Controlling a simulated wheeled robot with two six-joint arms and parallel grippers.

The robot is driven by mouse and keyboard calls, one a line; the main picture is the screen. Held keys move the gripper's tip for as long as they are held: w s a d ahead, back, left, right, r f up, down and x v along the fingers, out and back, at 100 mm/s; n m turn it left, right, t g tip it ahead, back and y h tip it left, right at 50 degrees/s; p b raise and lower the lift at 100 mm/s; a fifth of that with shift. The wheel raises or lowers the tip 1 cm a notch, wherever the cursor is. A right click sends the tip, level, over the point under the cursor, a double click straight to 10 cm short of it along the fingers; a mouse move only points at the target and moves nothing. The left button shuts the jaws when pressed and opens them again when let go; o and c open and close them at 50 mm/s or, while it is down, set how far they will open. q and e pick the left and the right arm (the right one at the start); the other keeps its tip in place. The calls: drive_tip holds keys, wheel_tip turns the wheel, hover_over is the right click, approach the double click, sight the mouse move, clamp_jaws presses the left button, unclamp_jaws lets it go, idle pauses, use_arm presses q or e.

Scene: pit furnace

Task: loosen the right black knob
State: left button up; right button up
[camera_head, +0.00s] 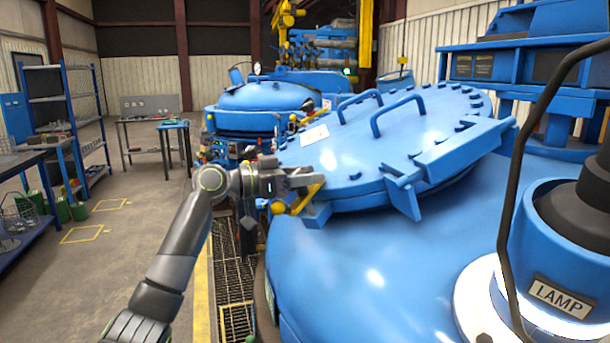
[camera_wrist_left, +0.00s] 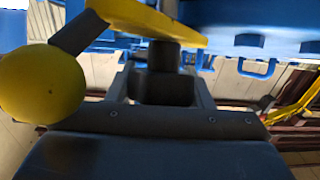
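My left gripper (camera_head: 312,180) is at the near left edge of the big blue lid (camera_head: 375,140), beside a yellow lever (camera_head: 308,200). In the left wrist view, a black knob-like cylinder (camera_wrist_left: 163,57) is under the yellow lever (camera_wrist_left: 150,22), with a wider dark part below it between my left gripper's fingers (camera_wrist_left: 165,92). I cannot tell whether the fingers press on it or only stand around it, or whether it is the right knob. A yellow ball (camera_wrist_left: 40,84) is at the left of that view. In the head view I cannot make out the black knob. My right gripper is not in view.
The blue furnace body (camera_head: 340,270) fills the front right, with a lamp housing (camera_head: 555,260) and a black cable (camera_head: 515,180). A second blue furnace (camera_head: 265,97) stands behind. A floor grating (camera_head: 235,275) runs along the left side. The floor further left is open.

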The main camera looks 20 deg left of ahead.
use_arm(q)
drive_tip(key=c, duration=0.3)
drive_tip(key=shift+w+r+n+t+y+p, duration=0.1)
drive_tip(key=shift+n+t+y+p, duration=0.55)
drive_tip(key=shift+n+p, duration=0.25)
drive_tip(key=n+t+y+p, duration=0.1)
drive_tip(key=n+y+p, duration=0.3)
drive_tip(key=p, duration=0.2)
drive_tip(key=a+n+t+y+p, duration=0.1)
drive_tip(key=n+y+p, duration=0.3)
drive_tip(key=y+p, duration=0.1)
drive_tip(key=n+t+y+p, duration=0.1)
drive_tip(key=n+y+p, duration=0.3)
drive_tip(key=p, duration=0.3)
drive_tip(key=shift+w+a+n+t, duration=0.3)
drive_tip(key=shift+a+n+t, duration=0.05)
drive_tip(key=shift+n, duration=0.15)
drive_tip(key=shift+a+f+n+g+y+p, duration=0.1)
drive_tip(key=shift+f+n+g+y+p, duration=0.1)
drive_tip(key=shift+n+y+p, duration=0.35)
drive_tip(key=shift+a+f+n+g+y+p, duration=0.1)
drive_tip(key=shift+f+n+g+y+p, duration=0.1)
drive_tip(key=shift+n+y+p, duration=0.35)
drive_tip(key=shift+y, duration=0.25)
drive_tip(key=o, duration=1)
